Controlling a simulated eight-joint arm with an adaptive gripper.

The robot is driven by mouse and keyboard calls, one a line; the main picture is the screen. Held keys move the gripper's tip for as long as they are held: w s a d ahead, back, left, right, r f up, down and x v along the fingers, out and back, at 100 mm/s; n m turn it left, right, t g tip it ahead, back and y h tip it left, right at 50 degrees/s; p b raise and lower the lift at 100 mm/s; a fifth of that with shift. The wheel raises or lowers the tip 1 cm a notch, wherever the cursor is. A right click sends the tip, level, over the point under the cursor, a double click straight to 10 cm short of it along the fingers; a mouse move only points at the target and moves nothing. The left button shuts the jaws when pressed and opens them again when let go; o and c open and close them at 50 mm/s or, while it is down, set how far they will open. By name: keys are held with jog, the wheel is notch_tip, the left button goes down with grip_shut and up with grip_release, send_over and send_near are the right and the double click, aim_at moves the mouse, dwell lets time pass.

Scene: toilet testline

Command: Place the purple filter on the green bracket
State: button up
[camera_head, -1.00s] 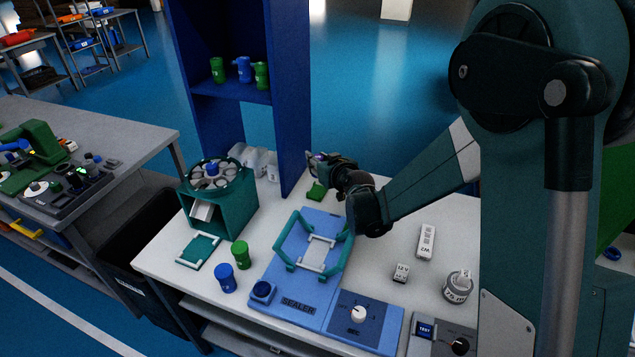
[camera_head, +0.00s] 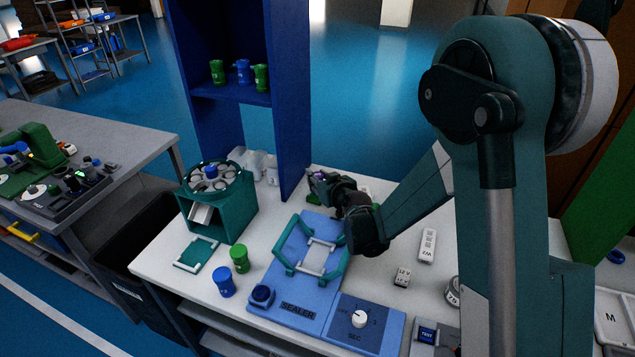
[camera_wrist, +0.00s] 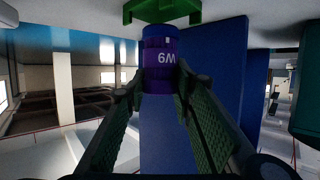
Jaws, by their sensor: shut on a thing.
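In the head view my gripper (camera_head: 321,181) is at the back of the white table, and only a small bit of the filter shows there. The green bracket (camera_wrist: 160,10) is at the top edge of the wrist view, which looks upside down, close to the filter's end. I cannot tell whether they touch. In the head view the bracket (camera_head: 313,199) is mostly hidden behind my gripper.
The blue sealer (camera_head: 305,290) with its green frame stands in front of my gripper. The tall blue shelf (camera_head: 295,100) rises close to its left. A green box with a round rack (camera_head: 235,215) stands at left. A white W2 block (camera_head: 428,246) lies at right.

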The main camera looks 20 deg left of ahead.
jog(key=shift+f, duration=0.9)
jog(key=o, duration=0.9)
jog(key=shift+f, duration=0.1)
jog(key=shift+s+d+r+p, duration=0.4)
jog(key=shift+s+d+r, duration=0.15)
jog(key=shift+r, duration=0.95)
jog(key=shift+s+d+r+p, duration=0.45)
jog(key=shift+s+d+r, duration=0.15)
jog(key=shift+r, duration=0.9)
jog(key=shift+s+d+r+p, duration=0.4)
jog(key=shift+s+d+r, duration=0.15)
jog(key=shift+r, duration=0.95)
jog(key=shift+a, duration=0.1)
